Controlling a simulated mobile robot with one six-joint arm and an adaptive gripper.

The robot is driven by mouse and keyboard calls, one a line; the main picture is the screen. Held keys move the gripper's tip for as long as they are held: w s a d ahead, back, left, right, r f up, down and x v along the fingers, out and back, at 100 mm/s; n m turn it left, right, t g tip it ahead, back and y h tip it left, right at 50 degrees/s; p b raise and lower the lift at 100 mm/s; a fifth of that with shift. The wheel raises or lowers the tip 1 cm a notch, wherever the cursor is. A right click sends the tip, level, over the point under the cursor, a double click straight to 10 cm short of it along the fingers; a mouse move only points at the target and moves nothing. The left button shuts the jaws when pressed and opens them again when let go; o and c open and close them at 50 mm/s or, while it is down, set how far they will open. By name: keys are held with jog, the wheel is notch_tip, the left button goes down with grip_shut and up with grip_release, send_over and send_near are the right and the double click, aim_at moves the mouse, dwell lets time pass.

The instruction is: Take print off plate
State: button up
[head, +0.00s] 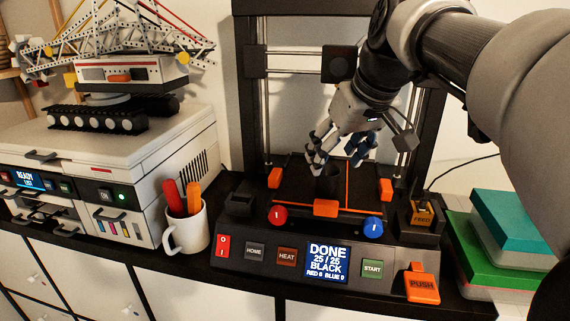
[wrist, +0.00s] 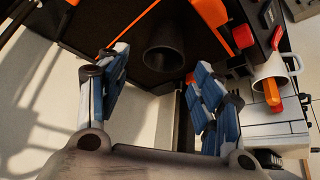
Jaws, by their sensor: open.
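The print, a dark hollow cup-like piece (head: 330,182), stands on the black build plate (head: 295,190) of the 3D printer. In the wrist view the print (wrist: 165,48) shows its dark round opening, and the plate (wrist: 105,25) lies around it with an orange edge line. My gripper (head: 340,160) is above and just behind the print in the head view, with its fingers spread. In the wrist view my gripper (wrist: 160,92) is open, with the print beyond and between its fingertips, not touched. The printer screen (head: 327,262) reads DONE 25/25 BLACK.
The printer frame (head: 250,95) rises on both sides of my arm. Orange clips (head: 326,208) sit at the plate's edges. A white mug (head: 188,230) with red and orange pens stands left, beside a white office printer (head: 150,165).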

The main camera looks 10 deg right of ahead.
aim_at(328, 171)
jog(key=x, duration=0.5)
jog(key=shift+s+f, duration=0.2)
jog(key=shift+s, duration=0.05)
jog(key=shift+s, duration=0.1)
jog(key=shift+c, duration=0.2)
jog(key=c, duration=0.9)
